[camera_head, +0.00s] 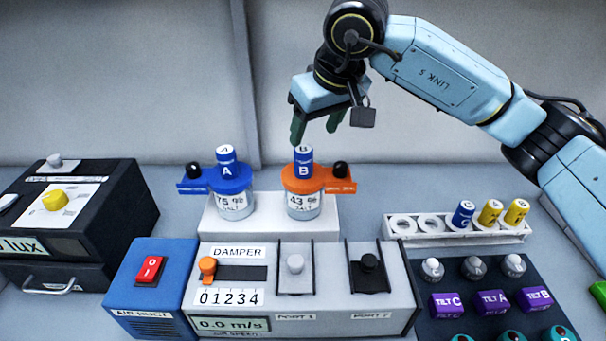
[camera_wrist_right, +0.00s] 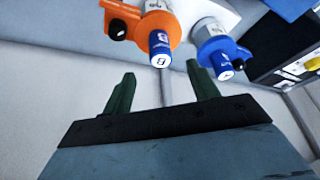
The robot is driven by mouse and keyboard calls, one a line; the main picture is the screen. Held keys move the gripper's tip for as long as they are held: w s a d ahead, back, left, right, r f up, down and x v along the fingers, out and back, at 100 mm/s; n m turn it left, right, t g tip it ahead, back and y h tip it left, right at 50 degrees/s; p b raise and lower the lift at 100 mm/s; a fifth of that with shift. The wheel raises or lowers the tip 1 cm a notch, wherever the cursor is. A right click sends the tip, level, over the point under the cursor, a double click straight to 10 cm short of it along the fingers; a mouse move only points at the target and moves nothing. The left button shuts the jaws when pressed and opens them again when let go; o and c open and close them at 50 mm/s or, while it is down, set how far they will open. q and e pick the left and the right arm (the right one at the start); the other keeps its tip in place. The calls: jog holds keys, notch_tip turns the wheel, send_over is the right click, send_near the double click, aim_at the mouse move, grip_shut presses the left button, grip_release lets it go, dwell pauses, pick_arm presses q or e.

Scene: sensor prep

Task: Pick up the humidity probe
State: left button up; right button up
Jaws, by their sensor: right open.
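A blue cylinder marked B (camera_head: 303,162) stands upright in the orange collar (camera_head: 303,181) of a jar labelled 43 %. A matching blue cylinder marked A (camera_head: 227,171) stands in the blue collar of a jar labelled 75 %. These look like the probes; no label says humidity. My right gripper (camera_head: 316,130) is open and empty, just above cylinder B, fingers angled down. In the right wrist view, the open fingers (camera_wrist_right: 165,85) are apart from cylinder B (camera_wrist_right: 161,48), with cylinder A (camera_wrist_right: 223,66) to its right. My left gripper is not in view.
The jars stand on a white block (camera_head: 268,220) behind the damper unit (camera_head: 340,312). A white rack (camera_head: 460,238) at right holds one blue and two yellow cylinders. A blue box with a red switch (camera_head: 149,270) and a black lux box (camera_head: 95,220) stand left.

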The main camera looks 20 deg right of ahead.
aim_at(306, 151)
jog(key=x, duration=0.9)
jog(key=shift+w+a+f+p, duration=0.1)
jog(key=shift+w+f+p, duration=0.1)
jog(key=shift+p, duration=0.15)
jog(key=shift+r, duration=0.1)
jog(key=c, duration=1.1)
